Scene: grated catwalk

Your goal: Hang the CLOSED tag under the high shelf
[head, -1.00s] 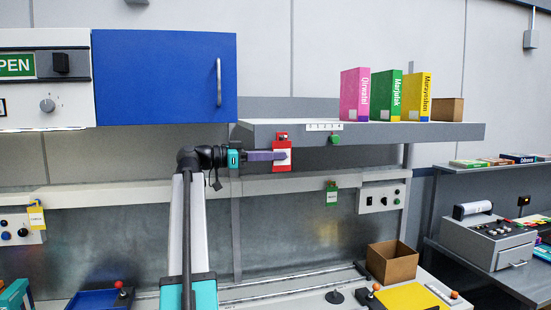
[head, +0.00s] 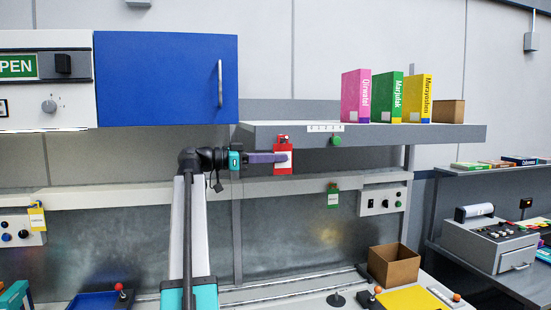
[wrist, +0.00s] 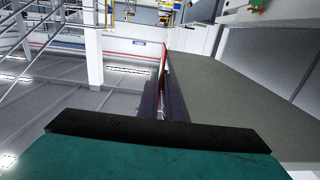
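My gripper (head: 284,158) is shut on a red tag (head: 284,168), held upright in front of the high shelf's (head: 440,133) left part. The tag's top overlaps the shelf's front edge in the head view, and its body hangs below that edge. I cannot read its writing or tell whether it touches the shelf. In the wrist view, the red tag (wrist: 164,60) shows edge-on between the two dark fingers (wrist: 161,102), with the grey surface to its right. A green tag (head: 333,197) hangs on the lower rail, and a yellow tag (head: 37,218) hangs at the far left.
A blue cabinet (head: 165,80) stands left of the shelf. A numbered strip (head: 325,127) and green knob (head: 336,140) are right of the tag. A control box (head: 381,200) sits lower right.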

